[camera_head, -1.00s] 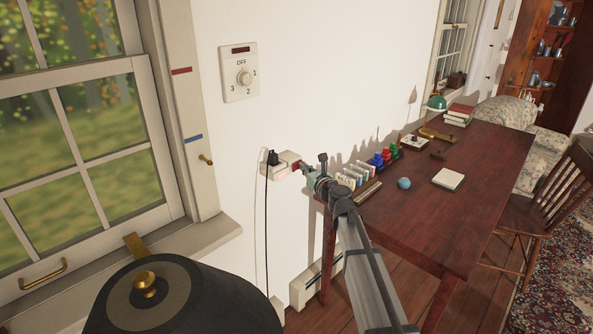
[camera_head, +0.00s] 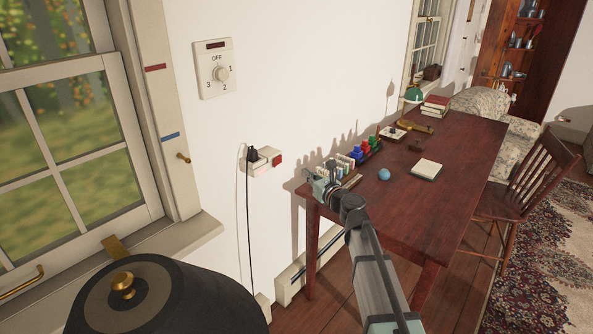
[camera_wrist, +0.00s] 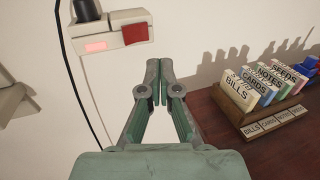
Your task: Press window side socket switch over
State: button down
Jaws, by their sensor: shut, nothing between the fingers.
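The white wall socket (camera_head: 262,166) is on the wall to the right of the window, with a black plug (camera_head: 252,155) and its cord in its left part. Its red rocker switch (camera_head: 277,160) is at the right end. In the wrist view the red switch (camera_wrist: 136,33) shows close up, and a pinkish-red light (camera_wrist: 95,46) glows on the socket front. Which way the rocker is tipped is hard to tell. My gripper (camera_wrist: 159,70) is shut and empty. In the picture it is below and right of the switch, apart from it.
A dial switch (camera_head: 217,70) is on the wall above. The wooden desk (camera_head: 455,160) bears a card organizer (camera_wrist: 265,90), a blue ball (camera_head: 384,174) and a notepad (camera_head: 426,169). A dark rounded object with a brass knob (camera_head: 122,281) fills the lower left.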

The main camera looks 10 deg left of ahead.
jog(key=shift+w+d+v, duration=0.1)
jog(key=shift+v, duration=0.55)
jog(key=shift+w+d+v, duration=0.1)
jog(key=shift+v, duration=0.55)
